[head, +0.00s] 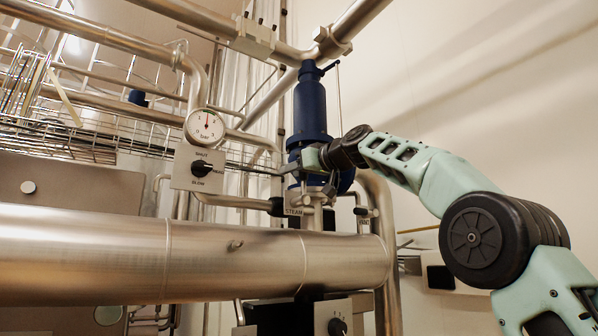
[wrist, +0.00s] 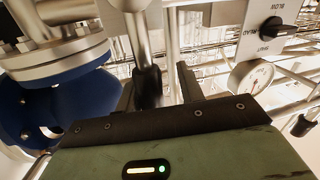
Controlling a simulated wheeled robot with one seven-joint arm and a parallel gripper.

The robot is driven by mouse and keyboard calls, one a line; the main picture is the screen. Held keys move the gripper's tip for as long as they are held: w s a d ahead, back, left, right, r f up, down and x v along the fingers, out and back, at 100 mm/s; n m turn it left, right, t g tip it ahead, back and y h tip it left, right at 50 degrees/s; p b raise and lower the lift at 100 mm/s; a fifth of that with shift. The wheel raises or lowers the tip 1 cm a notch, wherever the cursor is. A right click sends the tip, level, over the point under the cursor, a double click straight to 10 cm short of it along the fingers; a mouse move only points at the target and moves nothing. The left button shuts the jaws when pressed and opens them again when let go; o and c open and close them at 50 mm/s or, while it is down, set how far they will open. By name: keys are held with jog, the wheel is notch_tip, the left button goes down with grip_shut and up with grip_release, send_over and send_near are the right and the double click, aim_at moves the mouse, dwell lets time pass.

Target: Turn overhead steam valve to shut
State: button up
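The steam valve's lever shows in the wrist view as a metal rod ending in a black grip (wrist: 149,88). My gripper (wrist: 156,76) has its two dark fingers apart, one on each side of the black grip. A gap shows on the right side of the grip, so the fingers do not look closed on it. In the head view my gripper (head: 289,168) is in front of the blue valve body (head: 311,110), above the STEAM label (head: 294,211). The lever's grip is largely hidden there by my gripper.
A large steel pipe (head: 100,255) crosses below my gripper. A pressure gauge (head: 205,126) and a black knob on a plate (head: 197,169) are to the left, near a wire cable tray (head: 90,140). The wall on the right is bare.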

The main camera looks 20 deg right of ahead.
jog(key=shift+o, duration=0.2)
jog(key=shift+a, duration=0.45)
jog(key=shift+d, duration=0.2)
jog(key=shift+r, duration=0.1)
jog(key=shift+d, duration=0.1)
jog(key=b+v, duration=0.8)
jog(key=v, duration=0.9)
jog(key=shift+s, duration=0.15)
